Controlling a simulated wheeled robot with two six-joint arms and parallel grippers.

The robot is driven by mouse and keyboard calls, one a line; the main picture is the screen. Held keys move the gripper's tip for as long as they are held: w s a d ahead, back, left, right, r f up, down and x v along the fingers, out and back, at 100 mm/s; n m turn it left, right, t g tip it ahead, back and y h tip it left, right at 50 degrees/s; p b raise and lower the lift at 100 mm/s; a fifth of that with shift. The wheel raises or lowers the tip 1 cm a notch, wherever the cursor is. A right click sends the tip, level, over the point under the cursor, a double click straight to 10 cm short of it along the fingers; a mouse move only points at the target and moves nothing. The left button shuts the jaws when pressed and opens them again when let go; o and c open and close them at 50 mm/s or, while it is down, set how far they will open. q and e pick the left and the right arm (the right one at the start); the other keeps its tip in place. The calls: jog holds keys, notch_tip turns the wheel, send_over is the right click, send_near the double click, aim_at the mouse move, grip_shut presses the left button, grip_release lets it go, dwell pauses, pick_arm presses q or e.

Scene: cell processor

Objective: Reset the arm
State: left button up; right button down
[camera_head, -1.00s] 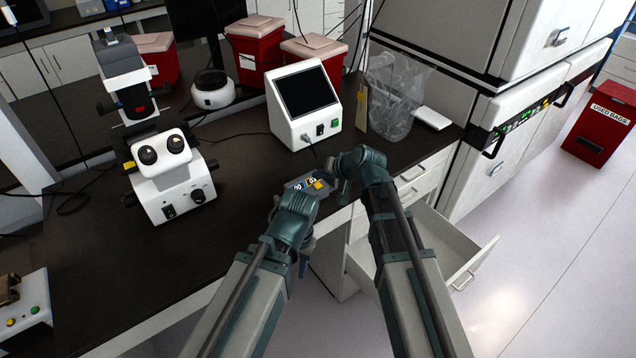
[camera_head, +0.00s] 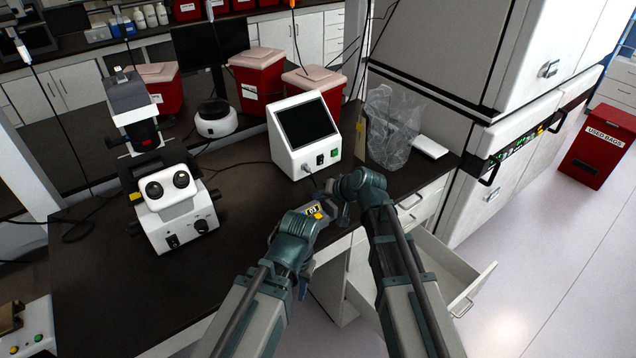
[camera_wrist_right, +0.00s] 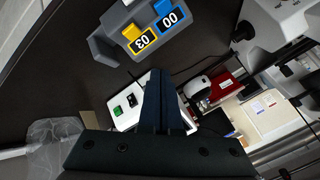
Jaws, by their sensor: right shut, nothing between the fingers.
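My right gripper (camera_wrist_right: 155,78) shows in the right wrist view as two dark fingers pressed together, with nothing between them. In the head view, my right arm (camera_head: 372,190) comes up from the lower right over the bench's front edge, and its fingertips are hard to make out. My left arm (camera_head: 295,240) rises beside it. A grey block (camera_head: 313,211) with a yellow "03" label sits at the left arm's far end. The right wrist view shows this block (camera_wrist_right: 113,27) with yellow and blue tabs, apart from the right fingers. The left fingers' state is unclear.
A white box with a dark screen (camera_head: 306,122) stands behind the arms. A microscope (camera_head: 175,220) stands at left, and a clear bag (camera_head: 390,125) at right. An open drawer (camera_head: 455,280) juts out beside my right arm. The dark bench (camera_head: 100,290) is mostly clear at front left.

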jog(key=s+d+f+n+g+h, duration=0.1)
jog(key=s+f+g+h, duration=0.1)
jog(key=s, duration=0.6)
jog(key=s+d+f+n+g+h, duration=0.2)
jog(key=s+h, duration=0.1)
jog(key=s, duration=0.6)
jog(key=s+d+f+n+g+h, duration=0.1)
jog(key=s+d+f+g+h, duration=0.1)
jog(key=s, duration=0.6)
jog(key=shift+s+d+f+g+h, duration=0.3)
jog(key=shift+s+g, duration=0.1)
jog(key=shift+g, duration=0.2)
